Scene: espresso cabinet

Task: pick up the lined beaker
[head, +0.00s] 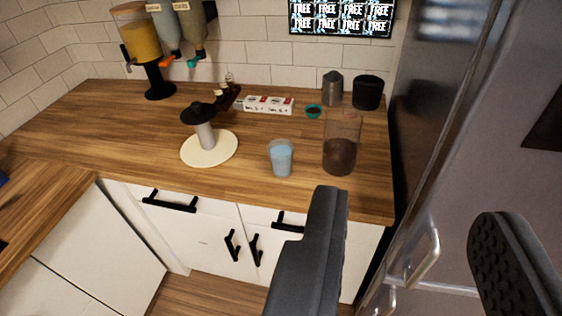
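Two clear vessels stand upright near the front edge of the wooden counter (110,137). One is a short glass (281,160) with pale blue contents. To its right is a taller, wider clear vessel (341,155) with dark brown contents in its lower half. I cannot make out lines on either, so I cannot tell which is the lined beaker. My gripper (408,203) is open, its two dark fingers wide apart with nothing between them. It is in front of the counter, to the lower right of both vessels and apart from them.
A black-topped stand on a white disc (222,148) is left of the vessels. A white box (268,105), small teal cup (313,111), grey pitcher (332,89) and black canister (367,93) stand behind. A tall metallic appliance (460,130) closes off the right. The counter's left-front area is clear.

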